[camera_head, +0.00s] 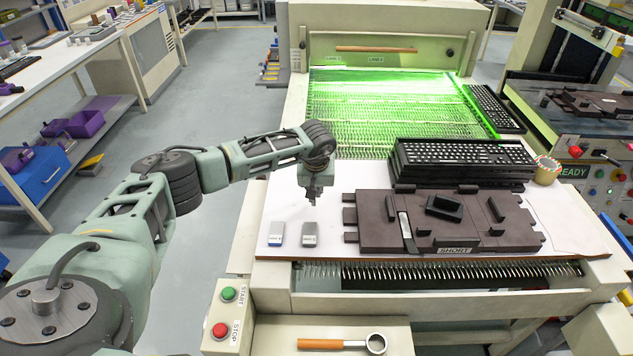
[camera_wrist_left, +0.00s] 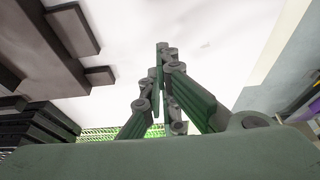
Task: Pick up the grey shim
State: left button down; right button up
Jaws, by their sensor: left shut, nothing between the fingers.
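Two small shims stand side by side on the white table top in the head view. The right one is the grey shim (camera_head: 309,234), and the left one is a shim with a bluish lower part (camera_head: 276,233). My left gripper (camera_head: 313,199) points down above the table, just behind and above the grey shim and apart from it. In the wrist view the fingers of my left gripper (camera_wrist_left: 162,50) are together with nothing between them. Neither shim shows in the wrist view. My right gripper is not in view.
A dark fixture plate (camera_head: 375,230) marked SHORT lies right of the shims. Stacked black keyboards (camera_head: 460,152) stand behind it. A green-lit conveyor (camera_head: 370,110) is at the back. A START/STOP button box (camera_head: 228,315) sits at the front left. The white table (camera_head: 270,205) is clear around the shims.

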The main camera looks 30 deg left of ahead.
pick_arm(q)
jog(key=x, duration=0.2)
jog(key=shift+f, duration=0.3)
jog(key=s+p, duration=0.1)
jog(key=s+d+p, duration=0.1)
jog(key=p, duration=0.1)
jog(key=shift+s+d, duration=0.3)
jog(key=shift+s, duration=0.05)
jog(key=shift+s+d, duration=0.15)
jog(key=shift+s, duration=0.1)
jog(key=shift+f, duration=0.1)
jog(key=shift+d+f, duration=0.1)
jog(key=shift+f, duration=0.05)
